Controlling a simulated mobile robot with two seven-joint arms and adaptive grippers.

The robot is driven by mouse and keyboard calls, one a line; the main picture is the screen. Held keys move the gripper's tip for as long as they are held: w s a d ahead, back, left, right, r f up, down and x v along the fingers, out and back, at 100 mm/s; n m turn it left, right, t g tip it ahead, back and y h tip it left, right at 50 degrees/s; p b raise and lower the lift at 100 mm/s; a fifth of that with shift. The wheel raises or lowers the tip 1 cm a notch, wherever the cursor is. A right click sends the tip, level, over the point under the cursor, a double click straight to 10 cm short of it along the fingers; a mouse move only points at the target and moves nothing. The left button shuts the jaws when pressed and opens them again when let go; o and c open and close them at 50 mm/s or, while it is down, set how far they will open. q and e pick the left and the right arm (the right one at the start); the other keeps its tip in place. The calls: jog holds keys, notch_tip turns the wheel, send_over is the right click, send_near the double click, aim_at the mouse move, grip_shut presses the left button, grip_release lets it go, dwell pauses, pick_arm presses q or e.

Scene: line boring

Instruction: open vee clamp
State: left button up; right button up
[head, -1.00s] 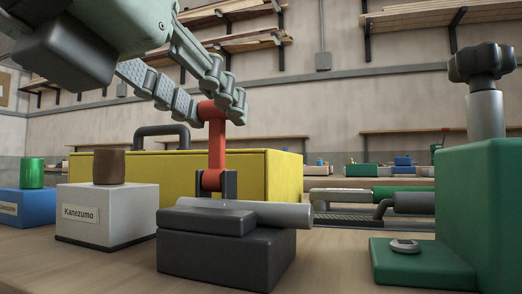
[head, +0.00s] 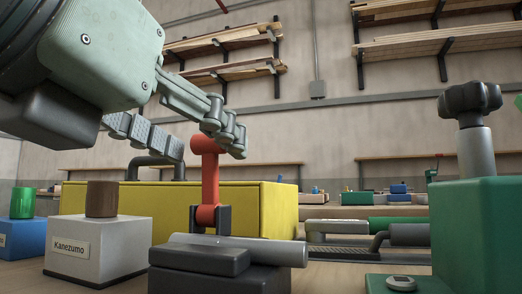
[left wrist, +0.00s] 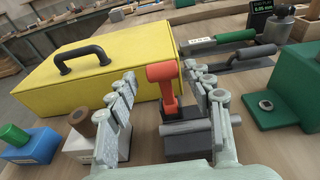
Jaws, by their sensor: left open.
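The vee clamp has a dark grey block (head: 200,260) with a light grey round bar (head: 265,250) lying across it. Its red lever (head: 209,178) stands upright from a dark bracket behind the bar. My left gripper (head: 207,148) is open, its jointed fingers spread around the lever's top. In the left wrist view, the red lever (left wrist: 164,84) shows between the fingertips of the left gripper (left wrist: 162,75), with a gap on each side. The bar (left wrist: 188,128) is partly hidden by the right-hand finger. My right gripper is not in view.
A yellow case (head: 268,207) with a dark handle stands close behind the clamp. A white Kanezumo block (head: 110,250) with a brown cylinder (head: 101,199) is at left, beside a blue block (head: 14,240). A green stand (head: 485,225) with a dark knob is at right.

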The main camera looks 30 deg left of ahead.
pick_arm(q)
jog(key=v, duration=0.8)
jog(key=shift+d+r, duration=0.15)
jog(key=shift+d, duration=0.05)
dwell(0.7)
